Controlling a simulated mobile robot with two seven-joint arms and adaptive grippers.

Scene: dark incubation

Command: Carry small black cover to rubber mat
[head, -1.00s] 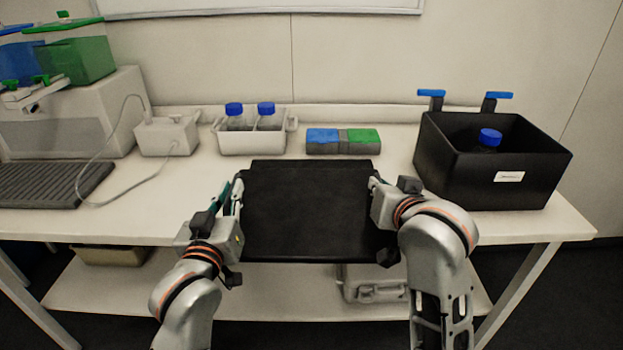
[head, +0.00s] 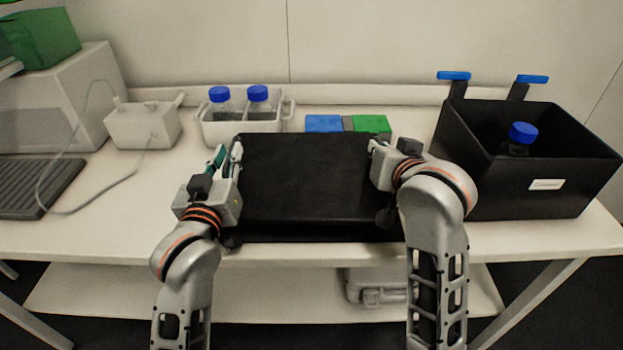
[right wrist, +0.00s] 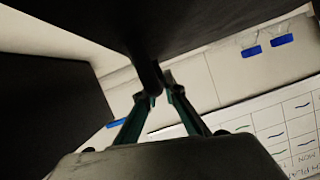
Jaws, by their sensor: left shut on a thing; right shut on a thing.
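The small black cover (head: 315,185) is a flat dark panel in front of me, over the front of the bench in the head view. My left gripper (head: 231,158) is shut on its left edge and my right gripper (head: 376,150) on its right edge. A dark ribbed mat (head: 38,188), seemingly the rubber mat, lies at the bench's left. I cannot tell whether the cover touches the bench.
A black open box (head: 550,195) with a blue-capped bottle (head: 520,138) stands right of my right gripper. Behind the cover are a white rack (head: 242,132) with two bottles and a blue-and-green block (head: 348,124). A white device (head: 143,125) with a cable stands left.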

